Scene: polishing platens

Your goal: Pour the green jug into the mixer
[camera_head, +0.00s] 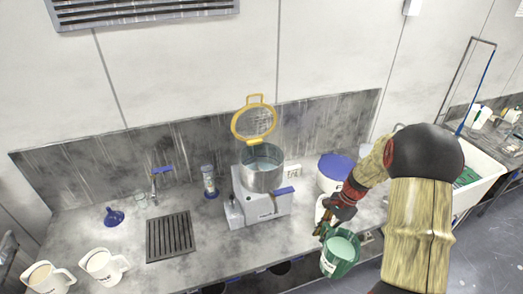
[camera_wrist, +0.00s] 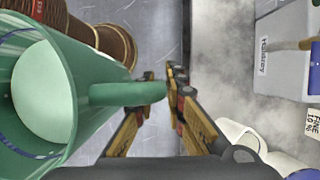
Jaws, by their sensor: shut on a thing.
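The green jug (camera_head: 341,256) hangs from my gripper (camera_head: 328,222) over the counter's front edge. It holds pale liquid and looks about upright. In the wrist view the jug (camera_wrist: 75,85) fills the left side, and its handle (camera_wrist: 125,93) runs between my fingers (camera_wrist: 160,80), which are shut on it. The mixer (camera_head: 262,208) stands left of and behind the jug on the counter, a white machine with a steel bowl (camera_head: 261,180). Its yellow-rimmed mesh lid (camera_head: 254,124) is raised, and pale content shows in the bowl. Part of the mixer's body (camera_wrist: 280,60) shows at right in the wrist view.
A white bucket with a blue lid (camera_head: 336,166) stands right of the mixer. Two white jugs (camera_head: 104,266) stand at the front left, near a drain grate (camera_head: 170,236) and a blue funnel (camera_head: 114,217). A small bottle (camera_head: 209,181) stands left of the mixer.

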